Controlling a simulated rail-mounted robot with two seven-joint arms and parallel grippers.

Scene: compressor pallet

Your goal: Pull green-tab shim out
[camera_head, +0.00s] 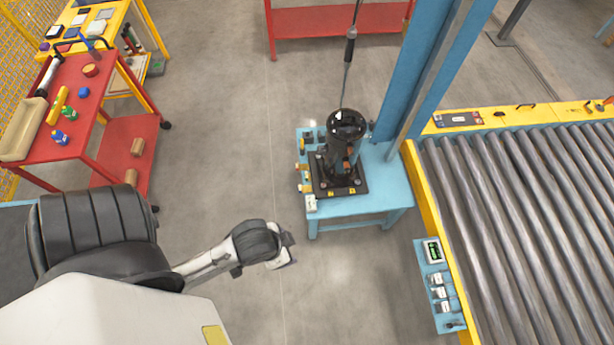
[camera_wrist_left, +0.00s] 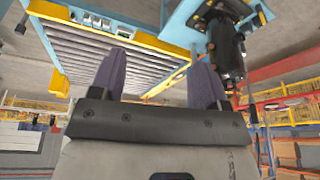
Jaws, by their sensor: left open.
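A black compressor (camera_head: 340,150) stands upright on a dark base plate (camera_head: 352,187) on a small blue table (camera_head: 385,190). Small yellow and white pieces sit along the plate's left edge. I cannot make out a green-tab shim among them. My left gripper (camera_head: 289,250) is in front of the table and left of it, apart from the compressor. In the left wrist view, the gripper's two dark fingers (camera_wrist_left: 156,78) are spread with nothing between them, and the compressor (camera_wrist_left: 228,45) shows beyond the right finger. My right gripper is not in view.
A blue post (camera_head: 415,65) rises behind the table. A roller conveyor (camera_head: 520,200) with a yellow edge is on the right, with a small control panel (camera_head: 438,285) at its side. A red cart (camera_head: 85,125) with tools stands at the left. The floor between is clear.

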